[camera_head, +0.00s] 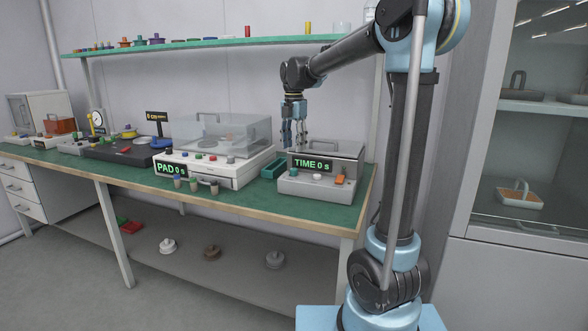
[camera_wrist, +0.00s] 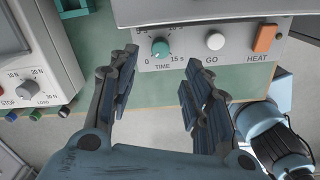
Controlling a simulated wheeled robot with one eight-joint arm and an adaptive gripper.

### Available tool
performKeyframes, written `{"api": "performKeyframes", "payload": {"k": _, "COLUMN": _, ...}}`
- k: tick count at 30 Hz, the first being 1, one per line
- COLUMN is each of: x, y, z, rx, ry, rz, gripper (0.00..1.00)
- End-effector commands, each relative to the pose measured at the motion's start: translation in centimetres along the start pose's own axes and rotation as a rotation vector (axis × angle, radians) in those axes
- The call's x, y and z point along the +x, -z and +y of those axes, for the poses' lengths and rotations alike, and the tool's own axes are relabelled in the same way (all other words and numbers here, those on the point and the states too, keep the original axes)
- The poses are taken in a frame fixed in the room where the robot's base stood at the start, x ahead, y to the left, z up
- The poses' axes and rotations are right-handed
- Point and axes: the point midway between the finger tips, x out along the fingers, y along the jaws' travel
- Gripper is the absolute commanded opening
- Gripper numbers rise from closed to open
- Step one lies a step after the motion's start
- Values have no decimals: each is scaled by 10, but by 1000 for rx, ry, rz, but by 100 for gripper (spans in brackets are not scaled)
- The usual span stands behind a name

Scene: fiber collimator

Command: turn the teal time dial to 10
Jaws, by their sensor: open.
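The teal time dial (camera_wrist: 160,47) is on the front panel of a grey unit (camera_wrist: 195,58), with 0 at its lower left and 15 s at its lower right. A small light mark shows on the dial, but I cannot read its setting exactly. In the head view the teal dial (camera_head: 293,172) is small, at the left of the unit's panel. The display (camera_head: 313,164) above reads TIME 0 s. My gripper (camera_wrist: 158,78) is open and empty, its fingers to either side below the dial in the wrist view. In the head view my gripper (camera_head: 294,140) hangs above the unit, apart from the dial.
A white GO button (camera_wrist: 215,41) and an orange HEAT switch (camera_wrist: 264,38) sit right of the dial. A white unit with a PAD 0 s display (camera_head: 171,169) stands to the left. A shelf (camera_head: 210,43) runs above the green bench (camera_head: 245,204).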

Motion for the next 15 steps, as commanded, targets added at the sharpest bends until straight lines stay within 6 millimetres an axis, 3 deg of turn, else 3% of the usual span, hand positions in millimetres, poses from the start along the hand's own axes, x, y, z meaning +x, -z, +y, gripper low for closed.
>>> {"api": "performKeyframes", "payload": {"k": 15, "x": 80, "y": 0, "z": 0, "rx": 1, "ry": 0, "rz": 0, "gripper": 45}}
